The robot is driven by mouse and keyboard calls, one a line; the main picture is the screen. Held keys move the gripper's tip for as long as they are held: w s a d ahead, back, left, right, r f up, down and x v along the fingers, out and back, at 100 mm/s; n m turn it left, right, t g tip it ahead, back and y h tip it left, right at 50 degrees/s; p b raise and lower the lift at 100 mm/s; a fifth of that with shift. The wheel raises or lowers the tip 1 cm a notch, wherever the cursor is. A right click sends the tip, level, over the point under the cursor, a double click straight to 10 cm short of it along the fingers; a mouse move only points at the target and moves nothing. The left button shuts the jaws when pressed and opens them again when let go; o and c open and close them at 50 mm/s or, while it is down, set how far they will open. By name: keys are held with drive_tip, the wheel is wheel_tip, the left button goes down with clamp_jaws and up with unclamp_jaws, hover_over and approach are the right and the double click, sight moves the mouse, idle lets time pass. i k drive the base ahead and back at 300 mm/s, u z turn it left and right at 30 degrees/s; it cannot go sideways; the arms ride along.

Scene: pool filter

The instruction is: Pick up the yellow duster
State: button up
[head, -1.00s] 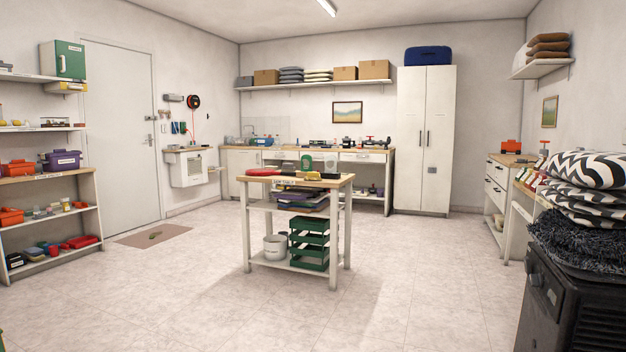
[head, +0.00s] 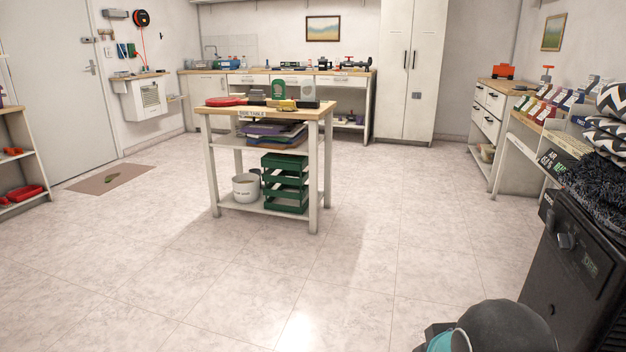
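A small yellow item (head: 283,104) lies on top of the wooden side table (head: 225,109) in the middle of the room. It may be the yellow duster, but it is too small to tell for sure. A red item (head: 224,101) lies to its left on the same top. Dark items and a green-and-white upright thing (head: 279,88) show close behind it. My gripper is not in view; only a dark, rounded part of my arm with a teal cap shows at the bottom right, far from the table.
The tiled floor before the side table is clear. A black machine (head: 590,270) with cushions on it stands close on the right. White drawers (head: 487,112) line the right wall. The table's lower shelves hold a white bucket (head: 246,188) and green stacked trays (head: 285,185). A doormat (head: 110,179) lies at left.

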sight(288, 106)
drive_tip(key=z, duration=0.15)
drive_tip(key=i, duration=3.7)
drive_tip(key=u, duration=0.45)
